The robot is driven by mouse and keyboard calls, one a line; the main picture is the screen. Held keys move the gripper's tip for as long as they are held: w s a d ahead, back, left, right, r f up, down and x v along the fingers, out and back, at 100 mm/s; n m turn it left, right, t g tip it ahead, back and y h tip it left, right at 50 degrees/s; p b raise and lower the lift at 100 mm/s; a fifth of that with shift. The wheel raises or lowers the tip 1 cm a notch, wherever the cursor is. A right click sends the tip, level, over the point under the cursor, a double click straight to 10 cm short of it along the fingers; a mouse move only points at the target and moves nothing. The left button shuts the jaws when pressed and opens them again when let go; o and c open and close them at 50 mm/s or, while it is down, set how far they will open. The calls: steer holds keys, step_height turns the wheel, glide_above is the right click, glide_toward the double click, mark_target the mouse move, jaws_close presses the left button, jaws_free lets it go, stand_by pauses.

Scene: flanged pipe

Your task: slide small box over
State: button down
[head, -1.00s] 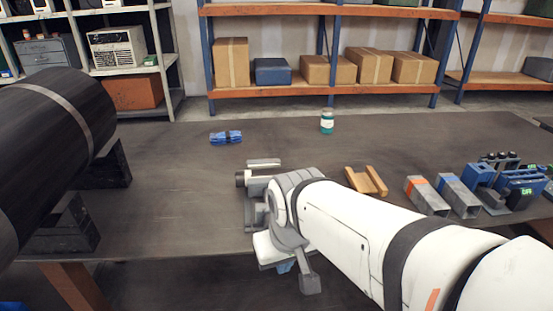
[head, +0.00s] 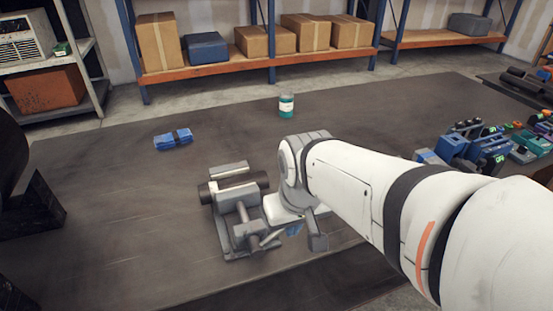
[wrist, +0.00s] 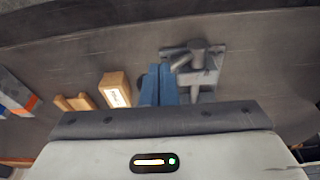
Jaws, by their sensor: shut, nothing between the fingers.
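A small tan box with a white label (wrist: 115,90) lies on the dark table in the wrist view, left of my gripper's fingers and apart from them. My gripper (wrist: 158,70) has two blue fingers lying together with nothing between them. In the head view only a bit of blue of my gripper (head: 294,230) shows below the wrist. The small box is hidden behind my arm in the head view.
A grey vise-like clamp (head: 230,225) stands just left of my wrist; the wrist view shows it too (wrist: 195,75). A wooden cradle (wrist: 75,102) lies left of the box. A blue bundle (head: 173,139) and a green jar (head: 286,106) stand farther back.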

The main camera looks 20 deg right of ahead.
steer(key=w+d+f+g+p, duration=0.35)
steer(key=w+d, duration=0.45)
steer(key=d, duration=0.5)
steer(key=shift+n+t, duration=0.3)
steer(key=shift+t, duration=0.15)
step_height(320, 180, down, 10)
steer(key=shift+w+d+f+p, duration=0.1)
steer(key=shift+w+f+p, duration=0.05)
steer(key=shift+p, duration=0.2)
steer(key=w+p, duration=0.1)
steer(key=w, duration=0.2)
steer(key=shift+w+f, duration=0.1)
steer(key=shift+w, duration=0.45)
